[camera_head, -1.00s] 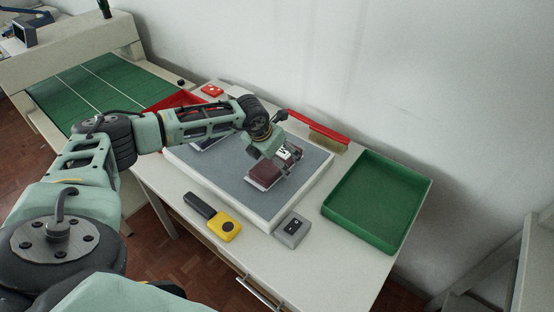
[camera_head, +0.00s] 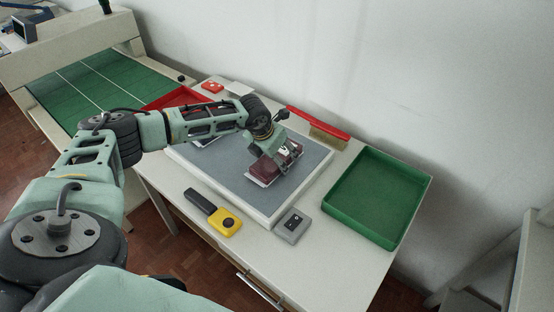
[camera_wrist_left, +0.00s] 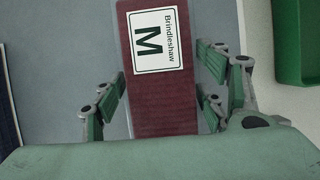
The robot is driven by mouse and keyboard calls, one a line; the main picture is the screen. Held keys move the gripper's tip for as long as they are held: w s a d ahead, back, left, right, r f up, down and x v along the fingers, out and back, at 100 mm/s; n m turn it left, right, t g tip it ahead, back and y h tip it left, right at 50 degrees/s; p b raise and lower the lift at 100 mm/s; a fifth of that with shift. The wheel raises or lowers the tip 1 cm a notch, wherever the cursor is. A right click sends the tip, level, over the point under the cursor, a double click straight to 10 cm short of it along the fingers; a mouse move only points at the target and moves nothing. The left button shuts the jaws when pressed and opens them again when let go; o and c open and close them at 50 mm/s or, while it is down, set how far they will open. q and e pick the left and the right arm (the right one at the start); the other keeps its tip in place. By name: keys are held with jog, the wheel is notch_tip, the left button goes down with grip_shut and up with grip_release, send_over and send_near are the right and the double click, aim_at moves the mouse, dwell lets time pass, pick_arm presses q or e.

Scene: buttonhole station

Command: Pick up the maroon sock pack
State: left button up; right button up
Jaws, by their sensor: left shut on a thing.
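The maroon sock pack (camera_head: 263,169) is on or just above the grey mat (camera_head: 236,181) on the table. In the left wrist view the pack (camera_wrist_left: 160,112) lies between the fingers, with a white label reading "Brindleshaw M" facing the camera. My left gripper (camera_head: 286,158) is over the pack and shut on it, fingers on both long sides; it also shows in the left wrist view (camera_wrist_left: 163,88). A pale edge shows below the pack in the head view. I cannot tell how far the pack is off the mat. My right gripper is not in view.
A green tray (camera_head: 326,204) stands at the right. A grey button box (camera_head: 291,226) and a yellow and black device (camera_head: 226,222) lie at the front. A red brush (camera_head: 318,122) is behind the mat. A red tray (camera_head: 158,104) is partly behind my arm.

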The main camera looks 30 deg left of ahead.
pick_arm(q)
jog(key=shift+r, duration=0.1)
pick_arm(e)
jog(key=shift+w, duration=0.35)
